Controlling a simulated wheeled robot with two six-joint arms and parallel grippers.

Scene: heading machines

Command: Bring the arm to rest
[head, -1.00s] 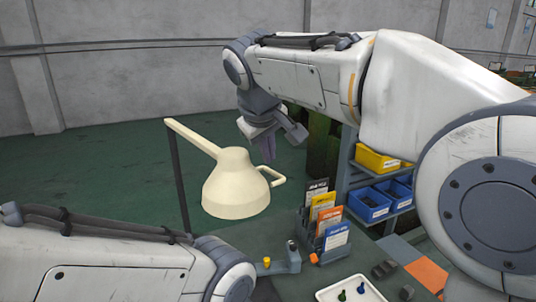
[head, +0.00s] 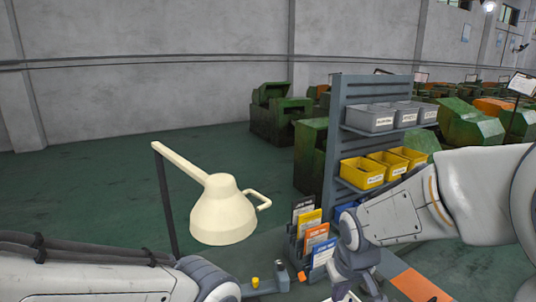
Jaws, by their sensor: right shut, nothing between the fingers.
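My right arm (head: 455,195) comes in from the right edge, with its forearm pointing left across the lower right of the head view. My right gripper (head: 358,283) hangs below its wrist, pointing down over the bench, just right of the card rack. It is shut and empty; its fingertips are small and close to the bottom edge. My left arm (head: 85,280) lies across the lower left corner, and its gripper is out of view.
A cream lamp (head: 224,215) on a dark post stands left of centre. A rack of coloured cards (head: 316,240) stands beside my right wrist. Behind are a shelf frame (head: 336,140) with yellow bins (head: 362,172) and grey bins (head: 370,119). A white tray is mostly hidden below the gripper.

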